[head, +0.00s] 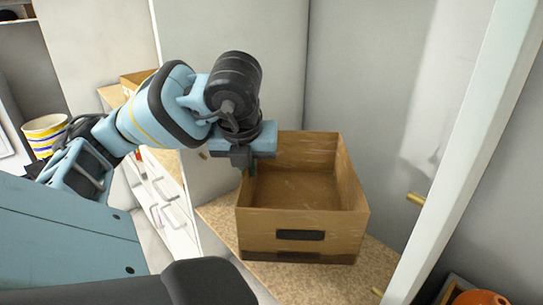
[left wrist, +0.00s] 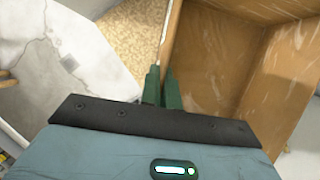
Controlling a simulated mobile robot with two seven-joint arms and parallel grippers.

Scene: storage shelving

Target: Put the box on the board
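The box (head: 300,222) is brown, open-topped and empty, with a dark slot in its front wall. It appears upright over the tan speckled board (head: 222,222); I cannot tell whether its underside touches it fully. My left gripper (head: 246,170) is at the box's left wall, pointing down. In the left wrist view, its two green fingers (left wrist: 162,88) are close together, one on each side of the thin wall of the box (left wrist: 200,60). The board (left wrist: 130,40) shows outside that wall. My right gripper is not in view.
Grey panels (head: 375,90) stand behind and to the right of the box. A white post (head: 470,140) rises at the right, with brass pegs (head: 415,198) nearby. A striped tub (head: 45,130) is at the far left. An orange item (head: 480,298) is at lower right.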

